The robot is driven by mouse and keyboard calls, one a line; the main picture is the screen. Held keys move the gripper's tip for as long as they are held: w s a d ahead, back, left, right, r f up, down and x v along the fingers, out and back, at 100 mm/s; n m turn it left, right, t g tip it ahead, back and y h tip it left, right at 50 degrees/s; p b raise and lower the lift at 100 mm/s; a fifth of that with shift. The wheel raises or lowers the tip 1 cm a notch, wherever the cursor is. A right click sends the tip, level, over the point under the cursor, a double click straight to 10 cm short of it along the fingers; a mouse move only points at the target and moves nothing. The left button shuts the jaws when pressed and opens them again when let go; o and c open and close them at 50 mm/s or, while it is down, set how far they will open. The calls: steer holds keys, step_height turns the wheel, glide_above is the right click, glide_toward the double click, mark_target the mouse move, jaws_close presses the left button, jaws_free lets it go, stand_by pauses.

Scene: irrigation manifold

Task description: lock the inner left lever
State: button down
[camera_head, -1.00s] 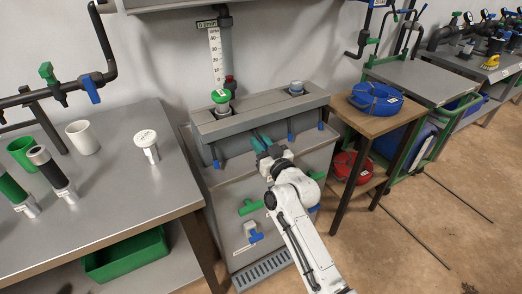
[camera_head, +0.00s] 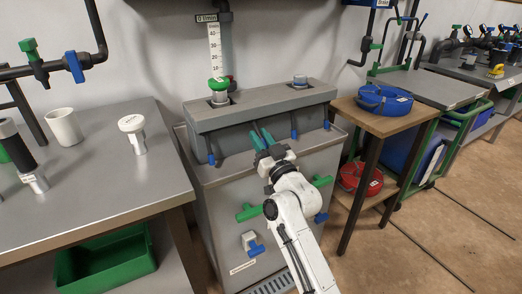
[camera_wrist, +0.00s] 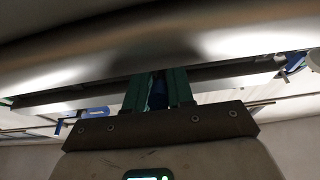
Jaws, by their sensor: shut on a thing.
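The grey manifold block (camera_head: 240,112) has a row of levers with blue tips along its front. The inner left lever is mostly hidden by my gripper (camera_head: 261,137) in the head view. In the wrist view a blue lever tip (camera_wrist: 158,94) shows between the two green fingers of my gripper (camera_wrist: 157,79), which are shut on it. The outer left lever (camera_head: 211,158) hangs down to the left. The inner right lever (camera_head: 294,133) and outer right lever (camera_head: 327,124) also hang down. How far the held lever is turned cannot be told.
A green-capped fitting (camera_head: 218,91) and a grey-blue cap (camera_head: 299,81) stand on the block. Green handles (camera_head: 248,212) and a blue-handled valve (camera_head: 253,245) stick out below. A metal bench (camera_head: 100,195) is at left, a wooden table (camera_head: 385,117) with a blue hose at right.

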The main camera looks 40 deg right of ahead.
steer(key=b, duration=0.3)
steer(key=shift+w+f+t, duration=0.2)
steer(key=shift+f+t, duration=0.1)
steer(key=shift+t, duration=0.1)
steer(key=shift+r+b, duration=0.2)
steer(key=shift+b, duration=0.4)
steer(key=c, duration=1)
jaws_free()
steer(key=shift+c, duration=0.2)
steer(key=shift+f, duration=0.1)
steer(key=shift+s, duration=0.15)
steer(key=b+v, duration=0.3)
steer(key=v, duration=0.7)
steer(key=shift+s+f, duration=0.2)
steer(key=shift+f, duration=0.1)
steer(key=shift+c, duration=0.3)
